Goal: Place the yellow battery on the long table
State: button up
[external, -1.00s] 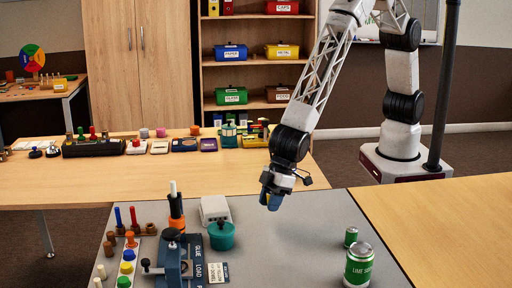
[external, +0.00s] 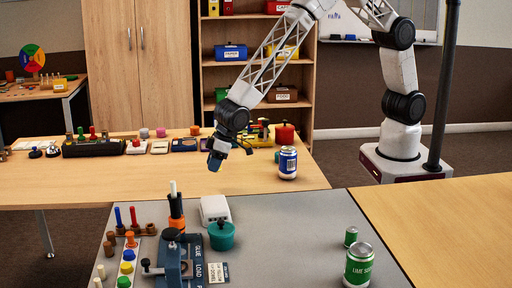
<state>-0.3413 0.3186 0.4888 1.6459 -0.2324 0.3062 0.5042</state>
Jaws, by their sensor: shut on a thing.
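My gripper (external: 215,160) has dark blue fingers pointing down. It is over the right part of a long wooden table (external: 120,180), near its front edge in the picture. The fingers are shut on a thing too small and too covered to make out. I see no yellow battery; whether it is the held thing, I cannot tell. A second wooden table (external: 450,215) is at the right; which one the task calls the long table is not marked.
A blue-and-white can (external: 288,163) and a red container (external: 285,134) stand right of my gripper. A dark peg board (external: 93,147) and small devices line the back. The grey table (external: 300,235) in front holds a teal pot (external: 222,236), a clamp and green cans (external: 358,265).

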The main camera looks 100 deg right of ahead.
jog(key=w+d+m, duration=0.2)
jog(key=d, duration=1.2)
jog(key=w+d+r+m+h, duration=0.1)
jog(key=w+d+m, duration=0.1)
jog(key=d, duration=1.2)
jog(key=shift+w+d+r+h, duration=0.15)
jog(key=shift+w+d+h, duration=0.15)
jog(key=shift+w, duration=0.5)
jog(key=s+d+m+h, duration=0.1)
jog(key=s+d+m, duration=0.1)
jog(key=d+m, duration=0.1)
jog(key=s+d+m+g+h, duration=0.1)
jog(key=s+d+m, duration=0.1)
jog(key=d, duration=0.4)
jog(key=s+d+f+m+g+h, duration=0.1)
jog(key=s+d+m, duration=0.1)
jog(key=d+m, duration=0.2)
jog(key=shift+d+h, duration=0.3)
jog(key=shift+d, duration=0.25)
jog(key=s+d+m+g, duration=0.2)
jog(key=s+d+m, duration=0.1)
jog(key=d, duration=0.3)
jog(key=s+d+r+m+g+h, duration=0.1)
jog(key=s+d+m+g, duration=0.1)
jog(key=s+d+m, duration=0.2)
jog(key=d+m, duration=0.2)
jog(key=d, duration=0.1)
jog(key=shift+s+f, duration=0.1)
jog(key=shift+f, duration=0.05)
